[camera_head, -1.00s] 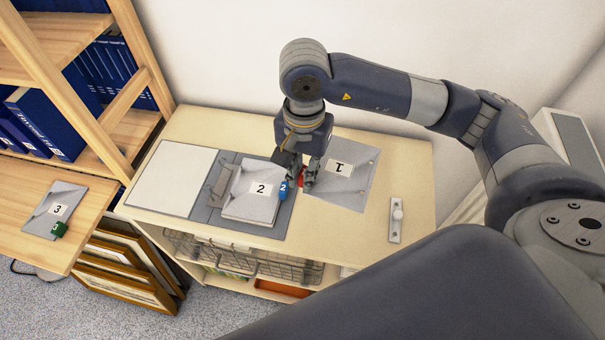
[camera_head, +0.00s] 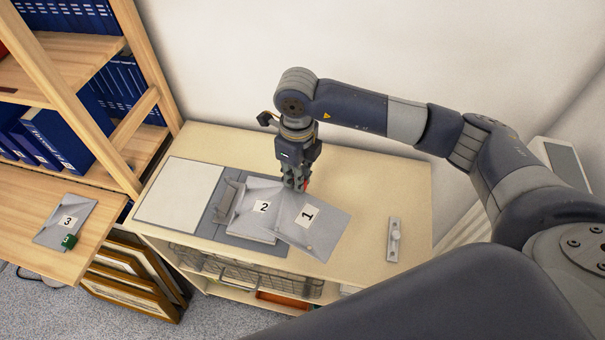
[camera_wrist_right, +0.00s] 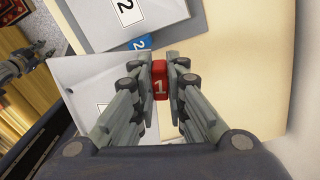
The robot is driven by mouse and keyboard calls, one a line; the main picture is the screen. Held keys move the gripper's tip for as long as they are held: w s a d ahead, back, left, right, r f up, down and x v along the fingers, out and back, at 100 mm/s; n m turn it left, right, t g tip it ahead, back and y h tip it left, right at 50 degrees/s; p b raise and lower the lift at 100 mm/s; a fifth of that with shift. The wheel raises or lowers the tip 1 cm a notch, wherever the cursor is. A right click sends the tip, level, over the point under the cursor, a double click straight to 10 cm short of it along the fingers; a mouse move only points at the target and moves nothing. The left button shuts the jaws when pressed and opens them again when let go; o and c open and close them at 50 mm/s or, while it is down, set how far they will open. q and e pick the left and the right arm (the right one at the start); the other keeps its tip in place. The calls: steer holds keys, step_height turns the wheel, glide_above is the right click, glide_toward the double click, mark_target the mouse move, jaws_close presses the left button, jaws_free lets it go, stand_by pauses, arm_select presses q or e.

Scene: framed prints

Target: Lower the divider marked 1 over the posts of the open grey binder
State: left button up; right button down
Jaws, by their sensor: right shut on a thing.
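The divider marked 1 (camera_head: 320,228) is a grey sheet with a red tab. My right gripper (camera_head: 297,186) is shut on the red tab, which shows between the fingers in the right wrist view (camera_wrist_right: 159,80). The divider slants over the right side of the open grey binder (camera_head: 203,228); whether it touches what is below, I cannot tell. The divider marked 2 (camera_head: 256,208) lies in the binder, its right part covered. A grey metal mechanism (camera_head: 229,198) stands at the binder's middle; its posts are not clear. My left gripper is not seen in the head view.
A divider marked 3 (camera_head: 65,220) with a green tab lies on the wooden shelf board at left. A small grey fixture (camera_head: 394,240) sits on the right of the cabinet top (camera_head: 370,200). Blue binders (camera_head: 55,138) fill the shelves. Frames (camera_head: 135,275) lean below.

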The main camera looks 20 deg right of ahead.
steer(key=m, duration=0.2)
steer(key=w+m, duration=0.1)
steer(key=shift+w+f+m+p, duration=0.1)
steer(key=shift+f+m+p, duration=0.15)
steer(key=shift+m+p, duration=0.15)
steer(key=w+f+m, duration=0.1)
steer(key=m, duration=0.2)
steer(key=w+m+p, duration=0.1)
steer(key=m, duration=0.3)
steer(key=f+m+p, duration=0.1)
steer(key=m, duration=0.2)
steer(key=shift+w+f+m, duration=0.35)
steer(key=shift+w+m, duration=0.05)
steer(key=shift+f+b, duration=0.85)
steer(key=shift+f, duration=0.05)
steer(key=shift+f+b, duration=1.5)
steer(key=shift+f, duration=0.3)
